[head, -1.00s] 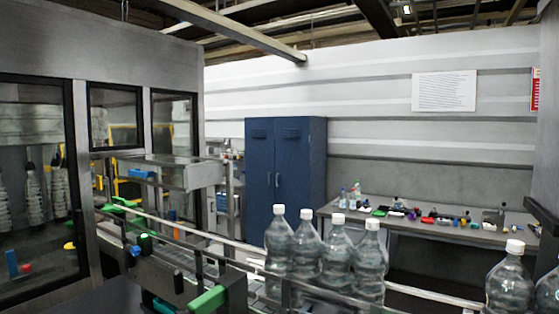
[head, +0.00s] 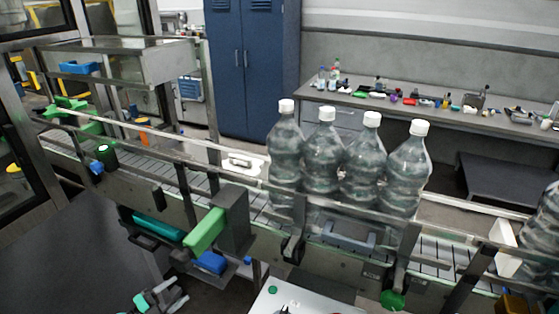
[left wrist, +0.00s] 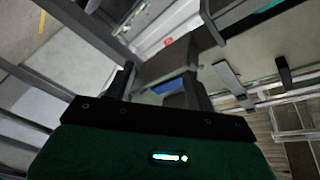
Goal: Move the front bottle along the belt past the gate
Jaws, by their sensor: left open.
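Several large clear bottles with white caps stand upright in a tight row on the belt (head: 440,250). The leftmost bottle (head: 286,150) heads the row on the machine side. Another bottle (head: 543,240) is cut off at the right edge. A grey block with a green bar (head: 222,225) is fixed at the belt's near side, left of the row; I cannot tell whether it is the gate. My left gripper (head: 172,292) is low at the bottom left, in front of the belt and apart from the bottles. In the left wrist view its fingers (left wrist: 160,85) are apart and empty.
Metal guide rails (head: 235,178) run along the belt. A steel-framed enclosure stands at the left. A blue cabinet (head: 252,70) and a cluttered bench (head: 440,110) stand behind. The belt left of the row looks clear of bottles.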

